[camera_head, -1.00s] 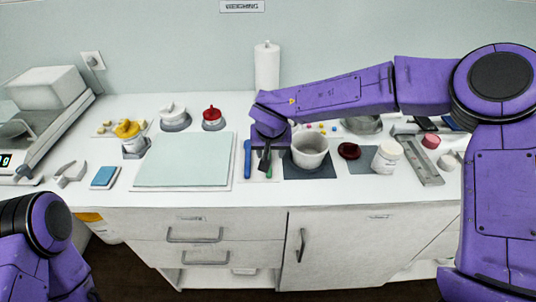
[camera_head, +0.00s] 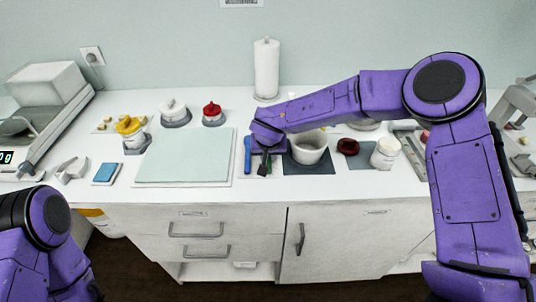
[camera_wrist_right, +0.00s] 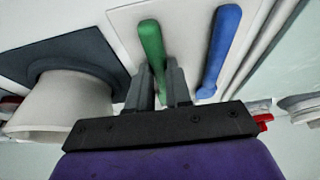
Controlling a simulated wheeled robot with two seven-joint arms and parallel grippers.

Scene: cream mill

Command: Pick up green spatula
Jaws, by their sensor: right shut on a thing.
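The green spatula shows in the right wrist view as a green handle (camera_wrist_right: 150,40) that lies over a pale mat. My right gripper (camera_wrist_right: 161,82) is shut on it, with its dark fingers around the handle's near part. The spatula's other end is hidden behind the fingers and the gripper body. In the head view my right gripper (camera_head: 264,165) is low at the counter, and only a bit of green shows beside its fingers. My left gripper is out of view; only part of its arm shows at lower left.
A blue spatula (camera_wrist_right: 220,50) lies just beside the green one. A white mortar (camera_head: 308,148) on a dark mat stands close on the gripper's other side. A pale green board (camera_head: 186,157) lies to the left. A paper towel roll (camera_head: 266,70) stands behind.

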